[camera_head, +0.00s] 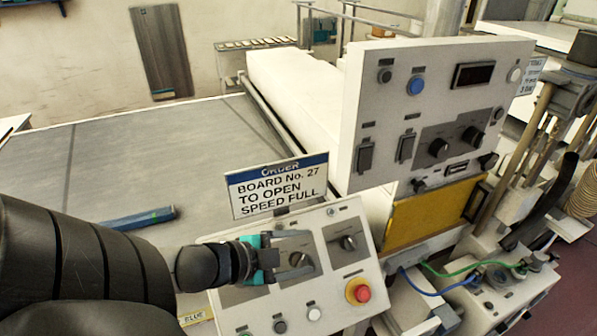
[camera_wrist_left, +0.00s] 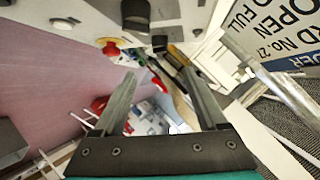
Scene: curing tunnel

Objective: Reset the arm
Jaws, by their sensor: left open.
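My left arm comes in from the lower left in the head view. Its left gripper (camera_head: 306,255) is over the sloping lower control panel (camera_head: 352,284), around or just above a grey rotary knob (camera_head: 298,259); I cannot tell whether it touches. In the left wrist view the two fingers of the gripper (camera_wrist_left: 160,74) stand wide apart with nothing held between them. A second knob (camera_head: 348,242) is just right of the gripper, and a red stop button (camera_head: 358,291) on a yellow base is below right. My right gripper is in neither view.
An order sign (camera_head: 277,187) reading "BOARD No. 27 TO OPEN SPEED FULL" stands right behind the gripper. An upright switch panel (camera_head: 430,110) rises at the back right. A wide grey belt surface (camera_head: 120,160) carries a blue bar (camera_head: 138,218). Blue and green cables run at the lower right.

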